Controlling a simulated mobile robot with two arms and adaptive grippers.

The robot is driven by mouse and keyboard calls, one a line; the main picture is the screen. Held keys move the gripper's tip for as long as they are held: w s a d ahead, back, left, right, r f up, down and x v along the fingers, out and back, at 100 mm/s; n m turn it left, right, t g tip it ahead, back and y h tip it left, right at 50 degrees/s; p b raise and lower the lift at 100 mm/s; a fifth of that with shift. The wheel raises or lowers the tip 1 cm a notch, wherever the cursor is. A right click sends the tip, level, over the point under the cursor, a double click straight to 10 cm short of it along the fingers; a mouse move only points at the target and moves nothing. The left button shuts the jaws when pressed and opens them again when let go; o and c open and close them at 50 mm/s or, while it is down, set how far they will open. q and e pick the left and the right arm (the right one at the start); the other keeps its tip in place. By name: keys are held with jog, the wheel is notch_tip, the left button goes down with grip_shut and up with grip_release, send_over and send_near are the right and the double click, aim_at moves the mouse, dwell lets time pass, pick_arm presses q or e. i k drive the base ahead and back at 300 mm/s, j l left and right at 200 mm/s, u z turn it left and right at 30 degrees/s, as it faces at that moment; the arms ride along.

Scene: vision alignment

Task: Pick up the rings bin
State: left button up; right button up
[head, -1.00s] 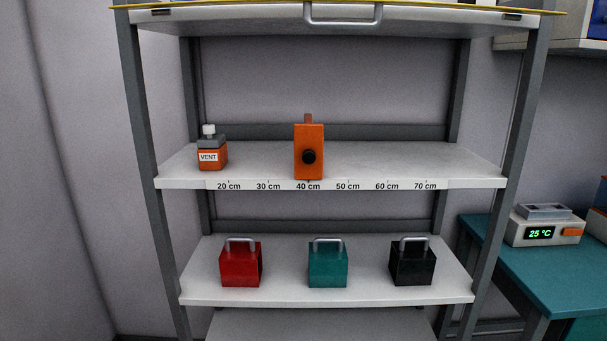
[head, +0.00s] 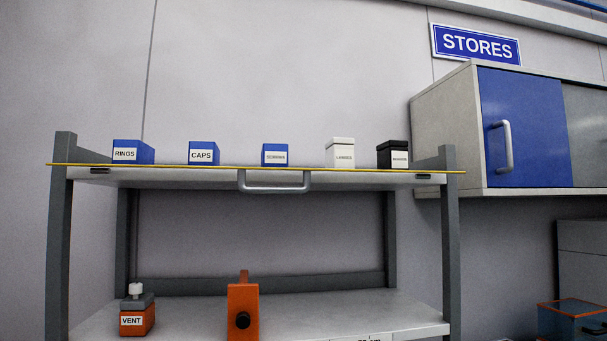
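The rings bin (head: 146,152) is a blue box with a white label reading RINGS. It stands at the left end of the top shelf (head: 210,178) of a grey rack, close to the left post. Its lower front edge sits just behind the shelf's yellow front strip. Neither of my grippers shows in the head view, so I cannot see whether they are open or shut.
Right of it stand a blue CAPS bin (head: 203,152), another blue bin (head: 275,154), a white box (head: 340,153) and a black box (head: 392,154). A handle (head: 274,188) juts below the shelf edge. A VENT bottle (head: 137,312) and orange device (head: 243,308) stand below. A wall cabinet (head: 440,130) is right.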

aim_at(124, 150)
jog(key=i+j+z, duration=0.25)
jog(key=z, duration=0.2)
jog(key=i+j+z, duration=0.2)
jog(key=j+z, duration=0.3)
jog(key=i+j, duration=0.1)
jog(key=j, duration=0.3)
jog(key=i+j+z, duration=0.1)
jog(key=j, duration=0.3)
jog(key=i+j, duration=0.1)
jog(key=j, duration=0.3)
jog(key=i+j, duration=0.1)
jog(key=j, duration=0.35)
jog(key=k+j+u, duration=0.15)
jog(key=k+u, duration=0.3)
jog(key=i, duration=0.05)
